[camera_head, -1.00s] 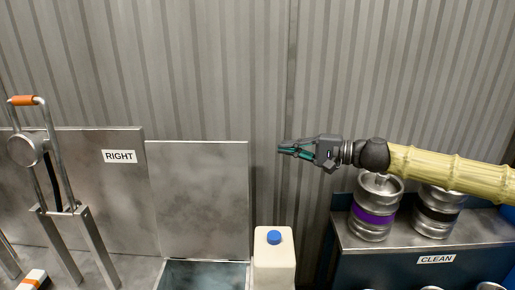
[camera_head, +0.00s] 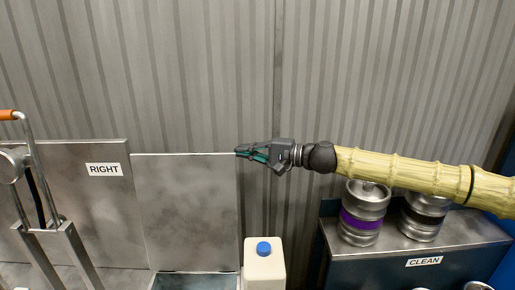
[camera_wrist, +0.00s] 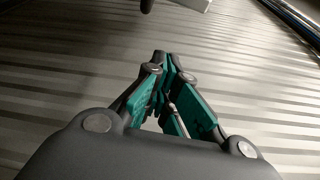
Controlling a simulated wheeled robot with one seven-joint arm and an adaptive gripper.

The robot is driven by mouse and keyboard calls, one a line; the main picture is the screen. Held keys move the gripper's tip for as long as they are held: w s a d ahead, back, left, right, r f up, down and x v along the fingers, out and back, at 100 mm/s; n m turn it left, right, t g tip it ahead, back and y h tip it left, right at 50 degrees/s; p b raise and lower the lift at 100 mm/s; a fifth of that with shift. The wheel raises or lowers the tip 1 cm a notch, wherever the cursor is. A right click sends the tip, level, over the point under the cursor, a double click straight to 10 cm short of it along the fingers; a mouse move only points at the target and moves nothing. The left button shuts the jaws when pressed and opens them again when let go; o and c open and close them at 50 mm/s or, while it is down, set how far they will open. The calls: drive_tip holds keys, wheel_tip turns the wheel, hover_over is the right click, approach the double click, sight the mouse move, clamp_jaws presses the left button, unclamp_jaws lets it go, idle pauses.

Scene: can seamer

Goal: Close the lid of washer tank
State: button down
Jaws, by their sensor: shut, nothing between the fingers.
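The washer tank lid is a grey metal panel (camera_head: 187,212) standing upright in the head view, behind the open tank (camera_head: 195,282) whose top shows at the bottom edge. My gripper (camera_head: 240,153) is shut and empty. It points left, and its fingertips overlap the lid's top right corner in the picture. I cannot tell whether they touch the lid or stand in front of or behind it. In the wrist view my closed fingers (camera_wrist: 160,62) point toward the ribbed wall, and the lid cannot be made out for sure.
A white jug with a blue cap (camera_head: 264,268) stands just right of the tank. Kegs (camera_head: 361,213) stand on a counter labelled CLEAN (camera_head: 423,262). A panel labelled RIGHT (camera_head: 75,205) and a metal lever frame (camera_head: 45,225) are at left. The corrugated wall (camera_head: 270,70) is behind.

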drive_tip(key=shift+s+a+r+p, duration=0.15)
drive_tip(key=shift+s+p, duration=0.35)
drive_tip(key=shift+s, duration=0.5)
drive_tip(key=shift+s+a+r+p, duration=0.1)
drive_tip(key=shift+s+r+p, duration=0.25)
drive_tip(key=shift+s, duration=0.6)
drive_tip(key=shift+f, duration=0.1)
